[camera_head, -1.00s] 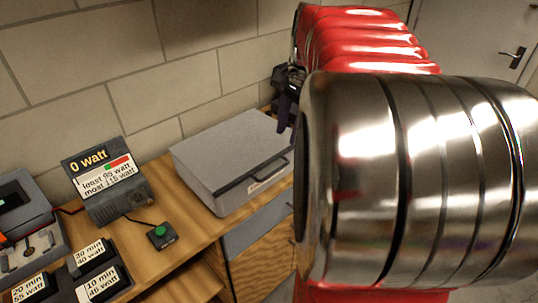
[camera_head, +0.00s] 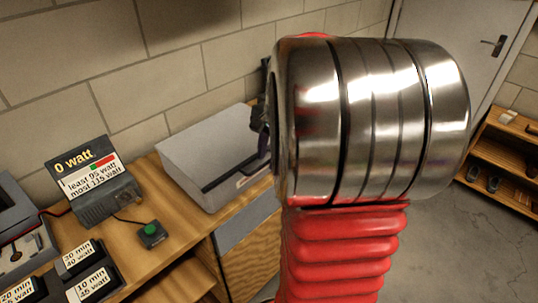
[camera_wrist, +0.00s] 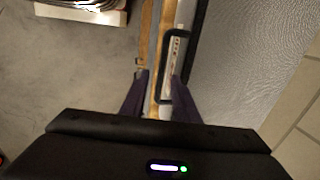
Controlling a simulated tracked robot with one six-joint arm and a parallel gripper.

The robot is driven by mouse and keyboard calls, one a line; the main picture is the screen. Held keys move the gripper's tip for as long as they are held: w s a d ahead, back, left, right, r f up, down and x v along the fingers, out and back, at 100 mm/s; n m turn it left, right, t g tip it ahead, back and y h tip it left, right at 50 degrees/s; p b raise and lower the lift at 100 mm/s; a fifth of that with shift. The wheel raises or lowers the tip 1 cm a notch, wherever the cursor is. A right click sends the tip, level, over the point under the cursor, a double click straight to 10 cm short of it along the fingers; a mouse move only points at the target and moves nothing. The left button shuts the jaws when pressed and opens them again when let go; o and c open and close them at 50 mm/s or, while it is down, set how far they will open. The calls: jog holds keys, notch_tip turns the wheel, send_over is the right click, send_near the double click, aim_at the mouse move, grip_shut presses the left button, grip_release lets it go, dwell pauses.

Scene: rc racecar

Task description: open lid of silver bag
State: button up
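The silver bag (camera_head: 215,145) is a closed grey hard case on the wooden workbench, with a dark handle (camera_head: 222,175) on its front edge. In the wrist view the case's textured lid (camera_wrist: 250,60) fills the right side, and the handle (camera_wrist: 177,32) sticks out from its front edge. My gripper (camera_wrist: 160,75) is open, with its two dark fingers apart near the lower part of the handle. Part of the handle appears between the fingers; I cannot tell the height gap or any contact. In the head view my gripper (camera_head: 261,120) is mostly hidden behind my arm.
A "0 watt" display box (camera_head: 90,180) and a green button (camera_head: 150,233) stand left of the case. Labelled black blocks (camera_head: 92,275) lie at the front left. A wooden shelf (camera_head: 505,160) is at the right, with open floor (camera_head: 450,240) before it.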

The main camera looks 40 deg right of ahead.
jog(key=shift+c, duration=0.5)
grip_shut()
jog(key=shift+d, duration=0.2)
jog(key=shift+a, duration=0.15)
